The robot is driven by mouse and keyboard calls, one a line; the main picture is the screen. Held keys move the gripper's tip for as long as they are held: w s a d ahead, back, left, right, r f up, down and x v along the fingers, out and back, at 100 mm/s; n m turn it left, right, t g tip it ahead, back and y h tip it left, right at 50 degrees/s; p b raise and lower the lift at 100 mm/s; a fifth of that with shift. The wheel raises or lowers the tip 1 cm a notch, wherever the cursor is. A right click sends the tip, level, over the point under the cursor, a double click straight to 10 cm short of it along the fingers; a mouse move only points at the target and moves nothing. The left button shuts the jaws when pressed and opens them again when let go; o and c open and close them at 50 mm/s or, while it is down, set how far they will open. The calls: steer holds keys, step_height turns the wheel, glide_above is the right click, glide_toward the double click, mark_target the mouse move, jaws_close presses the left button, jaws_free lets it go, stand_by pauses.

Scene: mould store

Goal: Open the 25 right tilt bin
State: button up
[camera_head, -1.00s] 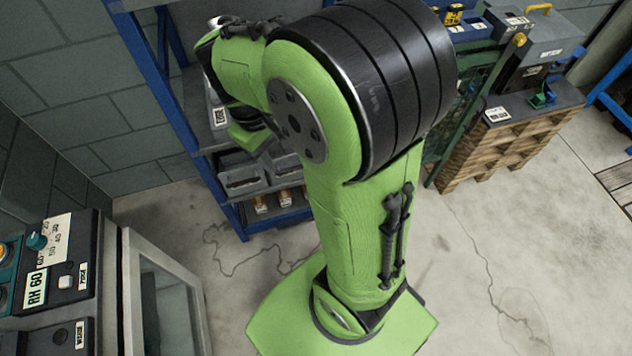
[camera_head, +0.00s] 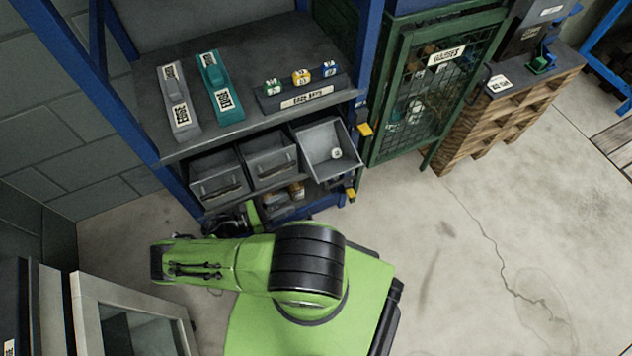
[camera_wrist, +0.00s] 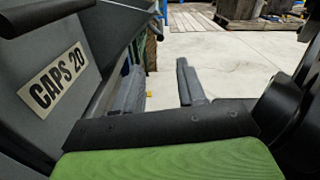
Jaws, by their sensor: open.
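The right tilt bin (camera_head: 350,165) is grey and hangs at the right end of a row of three under the shelf. It is tilted outward, its open top showing a small white round thing inside. The middle bin (camera_head: 272,172) and the left bin (camera_head: 218,190) sit upright. My gripper is low in front of the bins in the head view, mostly hidden by my arm. In the wrist view my gripper (camera_wrist: 160,82) is open, its two dark fingers apart with nothing between them. A grey bin front labelled "CAPS 20" (camera_wrist: 58,80) stands close at left.
Above the bins, a shelf (camera_head: 235,125) carries a grey and a teal block and a rack (camera_head: 300,93) of small coloured pieces. A green mesh cabinet (camera_head: 435,85) stands to the right, beside stacked pallets (camera_head: 505,120). The floor (camera_head: 450,260) at right is clear.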

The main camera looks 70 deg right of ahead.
mark_target(332, 184)
steer(key=x, duration=1.6)
steer(key=shift+d, duration=0.15)
jaws_close()
steer(key=shift+r, duration=0.1)
